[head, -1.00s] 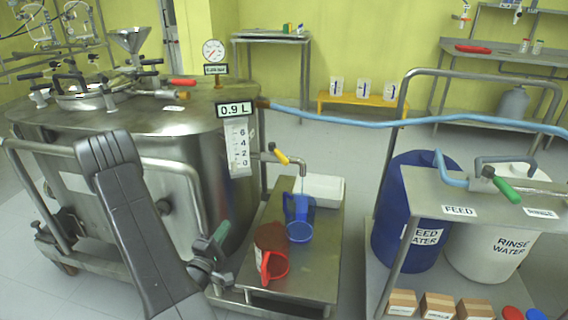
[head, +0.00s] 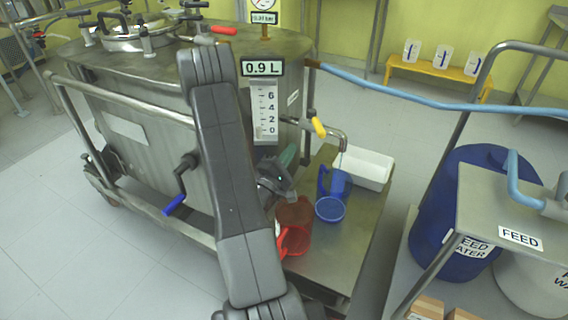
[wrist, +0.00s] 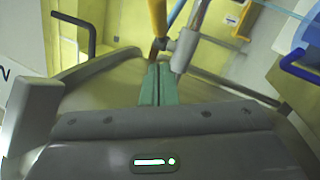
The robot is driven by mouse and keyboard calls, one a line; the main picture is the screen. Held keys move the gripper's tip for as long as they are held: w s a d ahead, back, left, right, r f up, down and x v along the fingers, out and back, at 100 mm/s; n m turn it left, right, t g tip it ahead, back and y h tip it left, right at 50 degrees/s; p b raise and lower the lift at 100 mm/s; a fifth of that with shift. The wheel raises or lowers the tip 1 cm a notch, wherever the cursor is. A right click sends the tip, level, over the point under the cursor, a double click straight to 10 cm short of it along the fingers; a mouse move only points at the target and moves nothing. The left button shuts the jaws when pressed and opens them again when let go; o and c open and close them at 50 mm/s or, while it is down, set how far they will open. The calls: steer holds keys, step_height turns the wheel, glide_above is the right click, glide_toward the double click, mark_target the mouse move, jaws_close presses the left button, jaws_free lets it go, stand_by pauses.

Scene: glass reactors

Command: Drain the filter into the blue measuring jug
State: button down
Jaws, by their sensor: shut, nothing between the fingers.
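The blue measuring jug (head: 331,208) stands on the steel shelf beside the filter vessel (head: 150,100), below the outlet spout (head: 343,142). A thin line of liquid seems to hang from the spout towards the jug. The valve's yellow handle (head: 319,127) sits on the outlet pipe; it also shows in the wrist view (wrist: 157,18). The vessel's display (head: 262,68) reads 0.9 L. My gripper (head: 289,156) is shut and empty, left of the outlet pipe and below it. In the wrist view its green fingers (wrist: 157,84) touch together, pointing towards the valve and spout.
A red jug (head: 296,228) stands just in front of the blue jug, close under my gripper. A feed cart with a blue drum (head: 455,215) stands right.

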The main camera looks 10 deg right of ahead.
mark_target(316, 123)
steer(key=w+d+r, duration=0.2)
steer(key=d, duration=0.3)
steer(key=shift+w+d+r+b, duration=0.25)
steer(key=shift+w+r+b, duration=0.05)
steer(key=shift+r+b, duration=0.1)
steer(key=shift+w+d+y, duration=0.1)
steer(key=shift+d+y, duration=0.05)
steer(key=shift+y, duration=0.15)
